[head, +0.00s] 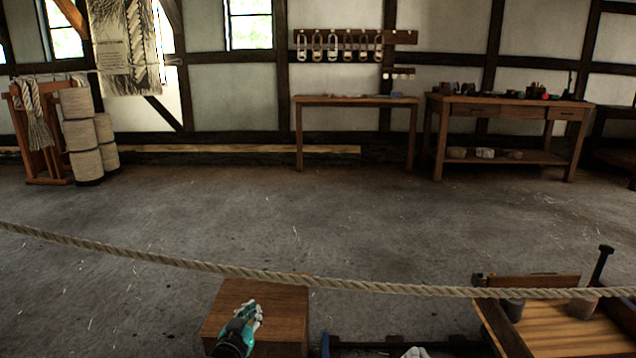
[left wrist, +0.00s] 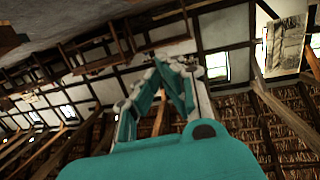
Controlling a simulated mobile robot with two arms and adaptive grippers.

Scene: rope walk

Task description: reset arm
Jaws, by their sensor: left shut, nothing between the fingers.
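My left gripper (head: 250,314) is low in the head view, in front of a brown wooden box (head: 278,309). It is shut and empty. In the left wrist view its fingers (left wrist: 160,82) point toward the timbered wall and roof, with nothing between them. A small pale part at the bottom edge of the head view may belong to my right arm, but I cannot tell its gripper there.
A wooden slatted tray (head: 560,334) stands at right. A narrow table (head: 352,101) and a workbench (head: 500,104) line the back wall. Spools (head: 80,135) stand at left. The middle floor is clear.

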